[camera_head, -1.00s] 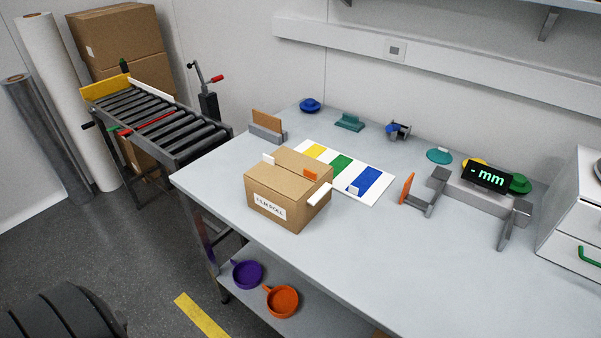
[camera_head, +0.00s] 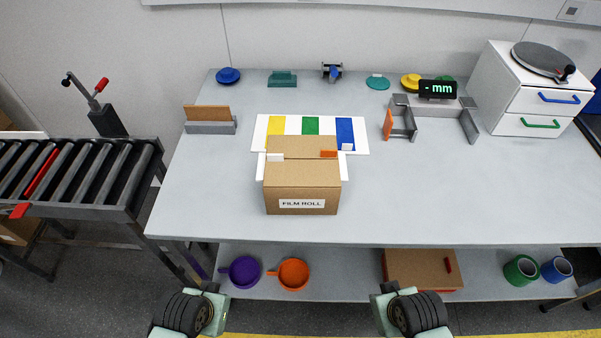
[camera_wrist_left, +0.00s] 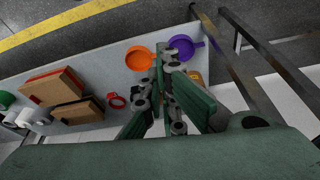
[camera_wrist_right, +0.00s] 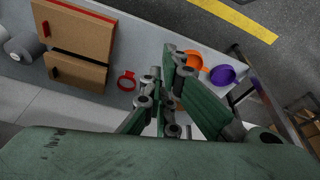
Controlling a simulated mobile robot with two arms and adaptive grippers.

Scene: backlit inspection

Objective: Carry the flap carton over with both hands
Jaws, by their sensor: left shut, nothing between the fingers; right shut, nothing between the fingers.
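The flap carton (camera_head: 280,193) is a brown box with a "FILM ROLL" label on its near face. It stands upright near the table's front edge, with white tabs at its sides and an orange tab on top. It is out of sight in both wrist views. My left gripper (camera_wrist_left: 161,72) is shut and empty. My right gripper (camera_wrist_right: 160,78) is also shut and empty. Both wrist views look down past the fingers at the lower shelf and floor. In the head view only parts of my arms show at the bottom edge, well short of the carton.
A mat with yellow, green and blue stripes (camera_head: 270,123) lies directly behind the carton. A roller conveyor (camera_head: 85,175) stands left of the table. The table's front right (camera_head: 450,200) is clear.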

